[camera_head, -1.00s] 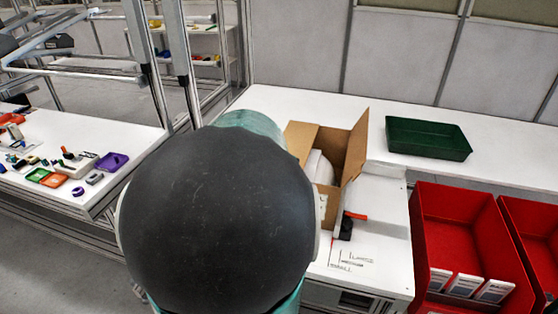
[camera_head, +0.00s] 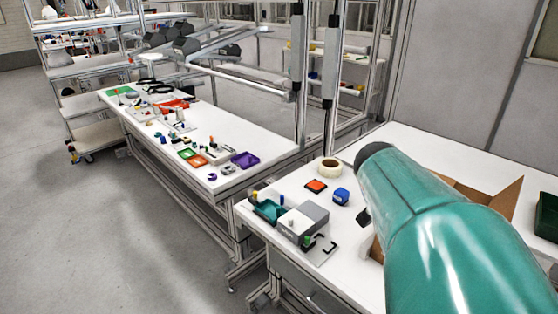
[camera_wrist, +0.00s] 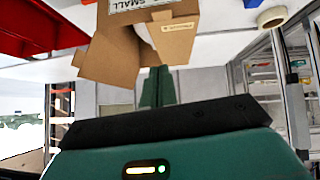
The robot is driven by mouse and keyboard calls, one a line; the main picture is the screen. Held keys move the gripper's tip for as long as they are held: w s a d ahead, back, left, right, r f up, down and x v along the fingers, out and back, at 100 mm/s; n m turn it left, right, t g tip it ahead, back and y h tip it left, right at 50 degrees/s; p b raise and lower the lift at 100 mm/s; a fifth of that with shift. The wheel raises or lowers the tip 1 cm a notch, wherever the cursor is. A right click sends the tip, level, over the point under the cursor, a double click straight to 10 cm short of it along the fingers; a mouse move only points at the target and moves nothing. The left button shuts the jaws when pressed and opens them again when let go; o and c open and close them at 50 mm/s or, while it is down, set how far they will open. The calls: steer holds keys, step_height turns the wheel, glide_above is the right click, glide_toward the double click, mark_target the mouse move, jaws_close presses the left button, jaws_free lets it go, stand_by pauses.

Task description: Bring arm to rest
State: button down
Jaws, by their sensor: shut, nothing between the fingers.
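My gripper (camera_wrist: 155,88) shows in the wrist view as two dark green fingers close together, shut and empty, beyond a black bar and my teal wrist. An open cardboard box (camera_wrist: 173,42) with a white label reading SMALL hangs into the top of that view, with the fingers below its flaps in the picture. In the head view my teal arm fills the lower right. It hides most of the cardboard box (camera_head: 503,197), of which only flaps and an edge show. My fingers cannot be made out in the head view.
The near white table holds a tape roll (camera_head: 328,169), a blue block (camera_head: 341,196), an orange-topped piece (camera_head: 316,185) and a grey device (camera_head: 302,222). A dark green tray (camera_head: 547,217) stands at the right edge. A second table (camera_head: 252,145) carries small parts. The floor at left is clear.

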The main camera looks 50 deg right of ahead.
steer(key=shift+a+r, duration=0.1)
steer(key=shift+a, duration=0.05)
steer(key=w+a+f+n+t+y, duration=0.25)
steer(key=w+a+n+t, duration=0.5)
steer(key=w+a, duration=1.05)
steer(key=w+a+f+n+y, duration=0.1)
steer(key=a+n+y, duration=0.5)
steer(key=a, duration=1.9)
steer(key=w+n, duration=0.1)
steer(key=n, duration=0.4)
steer(key=shift+w+f, duration=0.15)
steer(key=shift+f, duration=0.1)
steer(key=shift+d, duration=0.15)
